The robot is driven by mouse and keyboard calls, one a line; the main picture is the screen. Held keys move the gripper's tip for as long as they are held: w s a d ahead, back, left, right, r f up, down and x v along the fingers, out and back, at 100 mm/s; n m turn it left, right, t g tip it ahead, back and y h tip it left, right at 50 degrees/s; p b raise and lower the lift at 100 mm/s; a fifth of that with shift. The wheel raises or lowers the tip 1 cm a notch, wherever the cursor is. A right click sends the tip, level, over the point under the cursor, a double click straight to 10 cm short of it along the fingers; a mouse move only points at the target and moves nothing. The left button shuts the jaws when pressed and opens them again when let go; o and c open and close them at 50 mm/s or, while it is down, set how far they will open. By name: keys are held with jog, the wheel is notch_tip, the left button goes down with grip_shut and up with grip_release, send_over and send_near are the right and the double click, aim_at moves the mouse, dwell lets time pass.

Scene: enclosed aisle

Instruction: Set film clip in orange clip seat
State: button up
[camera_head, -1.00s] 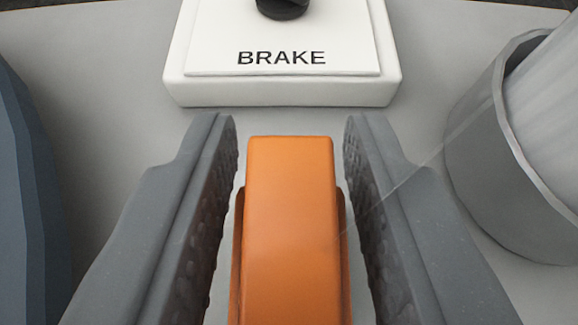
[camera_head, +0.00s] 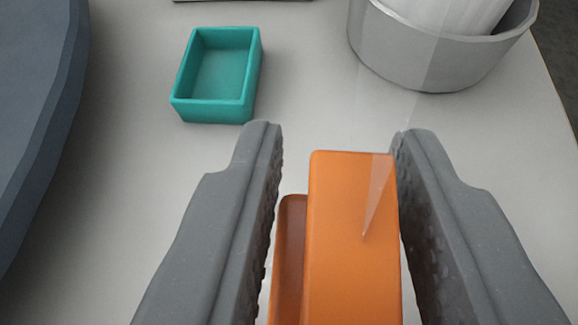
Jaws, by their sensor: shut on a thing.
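An orange block-like piece (camera_head: 350,235), which I take to be the film clip, lies between the fingers of my gripper (camera_head: 338,140). Its upper part is close against the right finger. A darker orange lower part (camera_head: 290,250) shows on its left side, close to the left finger. My gripper is shut on it, and its near end is cut off by the frame's bottom edge. No separate orange clip seat shows. A small teal open-topped box (camera_head: 218,75) stands ahead and left of the fingertips and looks empty.
A grey cylindrical cup (camera_head: 430,50) with something white inside stands at the top right. A large dark blue-grey shape (camera_head: 35,120) fills the left edge. The pale surface (camera_head: 130,210) is clear around the teal box, and its edge shows at the right.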

jog(key=shift+s+d, duration=0.1)
jog(key=shift+s, duration=0.2)
jog(key=s+a+r+n+g+y+p, duration=0.1)
jog(key=a+r+n+y+p, duration=0.3)
jog(key=a, duration=0.6)
jog(key=s+a+r+n+g+y+p, duration=0.1)
jog(key=a+r+n+y+p, duration=0.3)
jog(key=a, duration=0.7)
jog(key=s+a+f+n+g+y+p, duration=0.1)
jog(key=s+a+n+g+y+p, duration=0.15)
jog(key=s+a+n+g, duration=0.4)
jog(key=s+a+f+n+g+y+p, duration=0.1)
jog(key=s+a+n+y, duration=0.3)
jog(key=s+a, duration=0.5)
jog(key=shift+m, duration=0.25)
jog(key=w+a, duration=0.2)
jog(key=a, duration=0.1)
jog(key=w+a+f, duration=0.1)
jog(key=w+a, duration=0.4)
jog(key=w, duration=0.1)
jog(key=shift+a+f, duration=0.3)
jog(key=shift+a, duration=0.1)
jog(key=shift+w+a+f, duration=0.15)
jog(key=shift+f, duration=1.65)
